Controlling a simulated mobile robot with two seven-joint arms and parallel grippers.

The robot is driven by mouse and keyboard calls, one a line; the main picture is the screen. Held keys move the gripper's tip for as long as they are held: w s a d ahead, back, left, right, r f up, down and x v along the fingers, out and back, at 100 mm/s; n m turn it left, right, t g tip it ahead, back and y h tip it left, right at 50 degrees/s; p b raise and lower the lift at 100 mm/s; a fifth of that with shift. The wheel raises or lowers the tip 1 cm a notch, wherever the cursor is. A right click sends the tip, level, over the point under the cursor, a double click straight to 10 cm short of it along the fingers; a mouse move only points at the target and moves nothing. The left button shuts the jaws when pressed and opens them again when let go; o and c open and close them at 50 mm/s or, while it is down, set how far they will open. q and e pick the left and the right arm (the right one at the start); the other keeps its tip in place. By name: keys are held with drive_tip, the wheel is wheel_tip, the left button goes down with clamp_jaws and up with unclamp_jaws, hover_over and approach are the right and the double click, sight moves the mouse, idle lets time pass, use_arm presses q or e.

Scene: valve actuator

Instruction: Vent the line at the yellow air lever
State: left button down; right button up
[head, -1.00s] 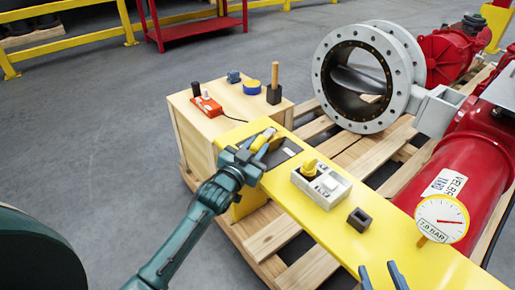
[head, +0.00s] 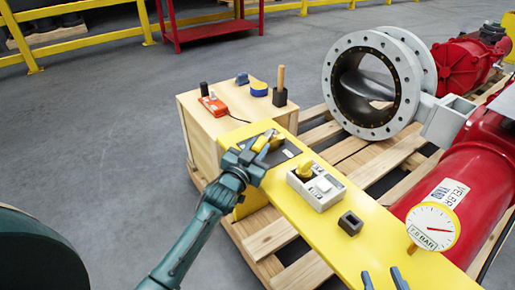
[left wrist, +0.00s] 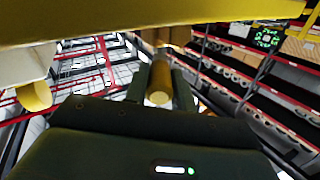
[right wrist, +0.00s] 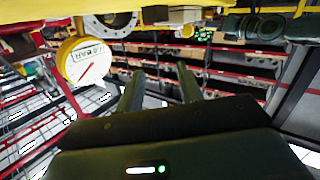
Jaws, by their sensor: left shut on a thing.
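The yellow air lever (head: 262,143) sits on a dark plate at the far end of the yellow beam. My left gripper (head: 256,152) is at the lever. In the left wrist view, the lever's rounded yellow end (left wrist: 159,86) lies between the two fingers, which are shut on it. The gripper partly hides the lever in the head view. A round gauge (head: 433,227) marked 7.0 BAR stands at the beam's right side. My right gripper (head: 385,279) is empty at the bottom of the head view. Its fingers (right wrist: 159,85) are apart in the right wrist view.
A grey box with a yellow knob (head: 305,172) and a dark square socket (head: 351,223) sit on the beam. A wooden crate (head: 215,130) behind holds a red device (head: 214,106) and tools. A flanged valve (head: 372,82) and red cylinder (head: 470,190) stand right.

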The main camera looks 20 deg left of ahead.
use_arm(q)
drive_tip(key=c, duration=1.2)
unclamp_jaws()
drive_tip(key=shift+o, duration=0.2)
drive_tip(key=s+a+p, duration=0.1)
drive_tip(key=s+p, duration=0.2)
drive_tip(key=s, duration=1)
use_arm(e)
drive_tip(key=shift+s+d+f+m+g+h, duration=0.1)
drive_tip(key=shift+s+d+m+g+h, duration=0.15)
drive_tip(key=shift+g, duration=0.3)
drive_tip(key=shift+s+d+m+g+h, duration=0.15)
drive_tip(key=shift+s+g, duration=0.1)
drive_tip(key=shift+g, duration=0.3)
